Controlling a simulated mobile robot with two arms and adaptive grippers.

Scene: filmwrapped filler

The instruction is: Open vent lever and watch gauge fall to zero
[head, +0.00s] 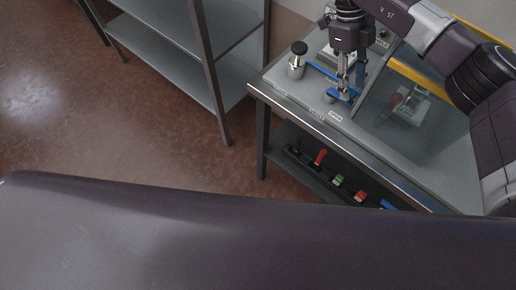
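The bench (410,166) on the right bears a blue lever (346,95) near its front edge, beside small labels, one of which seems to read OPEN (335,116). My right gripper (343,91) comes down from above, its fingertips right at the blue lever. The fingers look close together, but whether they grip the lever is too small to tell. A blue bar (320,72) runs back left from near the lever. A silver cylinder with a black top (298,50) stands at the bench's left. I cannot make out a gauge dial. My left gripper is not in view.
A clear panel with a yellow edge (420,80) stands on the bench, right of the gripper. The lower shelf holds red and green items (339,180). A metal shelf rack (170,75) stands to the left. The brown floor (120,135) between is clear.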

